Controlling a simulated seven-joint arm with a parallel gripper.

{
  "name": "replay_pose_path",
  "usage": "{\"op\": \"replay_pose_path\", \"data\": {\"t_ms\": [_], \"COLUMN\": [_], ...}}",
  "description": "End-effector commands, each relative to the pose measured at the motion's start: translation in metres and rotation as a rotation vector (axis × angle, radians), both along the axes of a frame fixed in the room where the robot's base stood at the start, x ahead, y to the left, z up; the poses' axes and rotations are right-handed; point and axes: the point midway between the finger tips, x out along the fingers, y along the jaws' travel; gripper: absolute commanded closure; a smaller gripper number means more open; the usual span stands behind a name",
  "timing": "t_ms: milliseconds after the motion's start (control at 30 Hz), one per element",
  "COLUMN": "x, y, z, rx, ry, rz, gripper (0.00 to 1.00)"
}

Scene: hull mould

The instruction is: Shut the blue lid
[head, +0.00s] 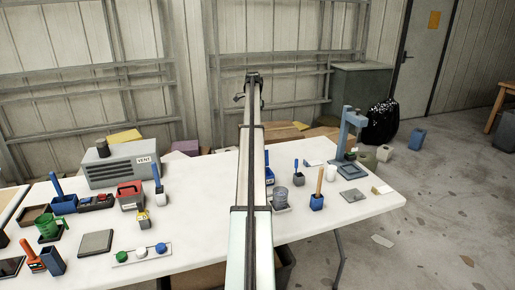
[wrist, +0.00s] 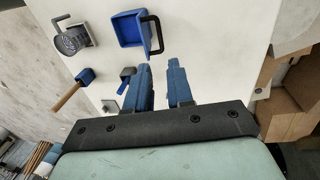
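A blue box (wrist: 128,31) with a blue lid (wrist: 155,36) is on the white table in the wrist view. The lid appears raised along the box's right side, seen nearly edge-on, with a black loop handle (wrist: 159,35) sticking out to the right. My gripper (wrist: 160,66) is open and empty, its two blue fingers apart just below the box in the picture. No contact with the lid or handle shows. In the head view, part of a blue box (head: 269,175) shows just right of my arm, which hides the rest.
In the wrist view, a grey cup (wrist: 72,40) on a pad stands left of the box, with a blue block with a wooden stick (wrist: 83,76) below it. Cardboard boxes (wrist: 290,85) lie beyond the table edge. A blue stand (head: 347,135) is at the table's right.

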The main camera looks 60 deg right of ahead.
Motion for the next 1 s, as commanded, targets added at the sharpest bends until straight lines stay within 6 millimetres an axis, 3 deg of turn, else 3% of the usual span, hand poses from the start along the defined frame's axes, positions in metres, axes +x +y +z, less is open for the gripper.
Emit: {"op": "replay_pose_path", "data": {"t_ms": [167, 700, 1000], "x": [-0.005, -0.016, -0.019], "y": [0.001, 0.012, 0.015], "z": [-0.012, -0.1, -0.13], "rx": [0.002, 0.002, 0.001], "ry": [0.005, 0.004, 0.003], "rz": [-0.009, -0.006, -0.006], "gripper": [0.78, 0.78, 0.78]}}
